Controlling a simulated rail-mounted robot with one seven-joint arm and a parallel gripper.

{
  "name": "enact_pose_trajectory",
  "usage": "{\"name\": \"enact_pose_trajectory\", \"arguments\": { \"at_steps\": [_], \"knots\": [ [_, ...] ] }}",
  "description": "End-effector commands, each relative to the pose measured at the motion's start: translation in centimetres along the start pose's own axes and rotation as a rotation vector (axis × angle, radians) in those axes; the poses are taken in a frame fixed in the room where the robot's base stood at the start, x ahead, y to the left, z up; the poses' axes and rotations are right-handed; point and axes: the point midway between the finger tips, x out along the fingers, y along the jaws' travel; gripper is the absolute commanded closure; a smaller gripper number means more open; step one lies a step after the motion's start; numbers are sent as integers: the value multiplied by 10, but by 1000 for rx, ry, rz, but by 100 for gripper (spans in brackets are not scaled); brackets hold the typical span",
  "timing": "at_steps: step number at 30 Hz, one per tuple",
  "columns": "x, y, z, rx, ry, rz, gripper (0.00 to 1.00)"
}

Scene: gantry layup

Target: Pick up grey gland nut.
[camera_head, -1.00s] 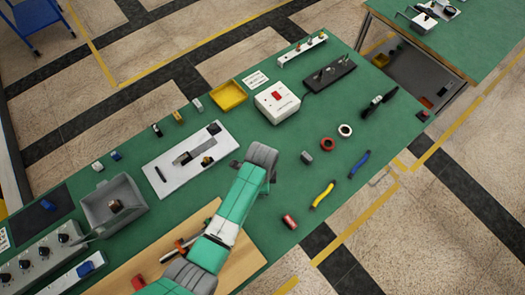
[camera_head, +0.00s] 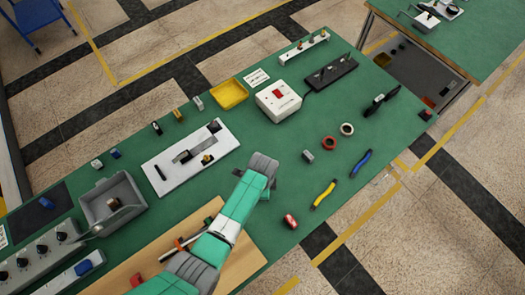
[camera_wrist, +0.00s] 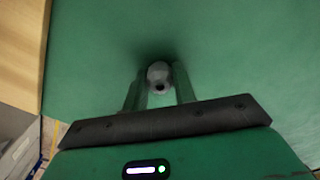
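In the wrist view, a small light-grey rounded part with a dark hole, which looks like the grey gland nut (camera_wrist: 158,72), sits between the tips of my two fingers. My gripper (camera_wrist: 159,82) points down close over the green mat. The finger gap is about as wide as the nut, with little or no space at its sides. I cannot tell whether the fingers press on it or whether it rests on the mat. In the head view, my wrist and forearm hide the nut and the fingertips.
A wooden board (camera_head: 245,262) lies left of the nut in the wrist view. Near my wrist in the head view are a white plate fixture (camera_head: 165,178), a grey block (camera_head: 307,156), yellow pliers (camera_head: 323,195) and a red can-like part (camera_head: 290,221).

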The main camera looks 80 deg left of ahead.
Motion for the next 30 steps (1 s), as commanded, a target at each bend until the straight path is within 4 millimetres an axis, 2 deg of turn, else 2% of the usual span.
{"name": "enact_pose_trajectory", "arguments": {
  "at_steps": [11,19,26,30],
  "knots": [
    [-3,0,0,0,0,0,95],
    [-36,0,0,0,1,-2,95],
    [-40,47,22,0,-1,3,95],
    [-44,82,40,1,-1,2,95]
  ]
}}
